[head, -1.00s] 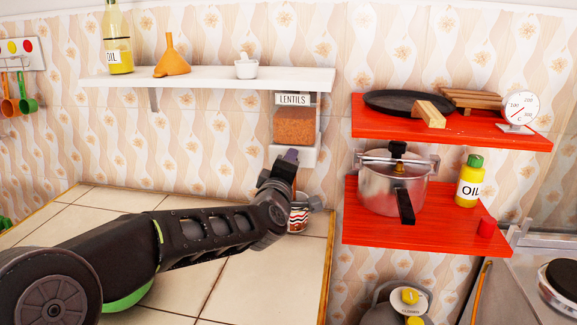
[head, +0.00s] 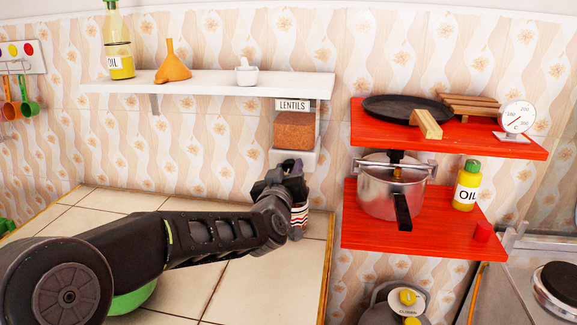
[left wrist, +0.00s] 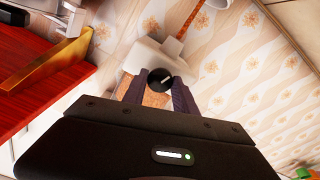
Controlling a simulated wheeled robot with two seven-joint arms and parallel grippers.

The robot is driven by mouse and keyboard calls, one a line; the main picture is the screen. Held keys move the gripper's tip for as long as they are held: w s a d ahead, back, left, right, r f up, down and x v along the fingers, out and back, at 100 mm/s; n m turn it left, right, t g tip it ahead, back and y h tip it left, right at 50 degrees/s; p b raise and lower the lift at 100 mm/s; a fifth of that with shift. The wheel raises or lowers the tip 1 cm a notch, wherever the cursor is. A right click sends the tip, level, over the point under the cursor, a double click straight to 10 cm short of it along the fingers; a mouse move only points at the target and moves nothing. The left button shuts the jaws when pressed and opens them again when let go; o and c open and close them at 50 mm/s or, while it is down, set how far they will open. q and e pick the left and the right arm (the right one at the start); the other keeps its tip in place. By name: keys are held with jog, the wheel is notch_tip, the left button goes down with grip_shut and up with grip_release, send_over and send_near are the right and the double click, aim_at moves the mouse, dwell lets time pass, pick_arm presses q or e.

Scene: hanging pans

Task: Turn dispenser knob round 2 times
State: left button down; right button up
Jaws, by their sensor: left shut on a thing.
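The lentils dispenser (head: 294,130) hangs under the white shelf, with a clear front full of orange-brown lentils and a white lower part (head: 311,160). In the left wrist view its white body (left wrist: 147,57) carries a round black knob (left wrist: 160,80) with a light pointer line. My left gripper (head: 291,167) is at the dispenser's lower front. In the left wrist view its two fingers lie on either side of the knob, shut on it. The knob is hidden behind the gripper in the head view. My right gripper is in neither view.
A striped cup (head: 299,216) stands on the tiled counter (head: 240,285) below the dispenser, partly behind my left wrist. A red shelf (head: 360,232) at the right holds a pressure cooker (head: 380,190) and an oil bottle (head: 467,186). A funnel (head: 173,64) stands on the white shelf (head: 215,84).

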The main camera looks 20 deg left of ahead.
pick_arm(q)
jog(key=m+p, duration=0.1)
jog(key=m, duration=0.3)
jog(key=shift+m+p, duration=0.3)
jog(key=shift+p, duration=0.05)
jog(key=shift+m+p, duration=0.55)
jog(key=shift+m, duration=1.05)
jog(key=shift+f, duration=0.1)
jog(key=c, duration=1)
grip_release()
jog(key=b+v, duration=0.1)
jog(key=v, duration=0.7)
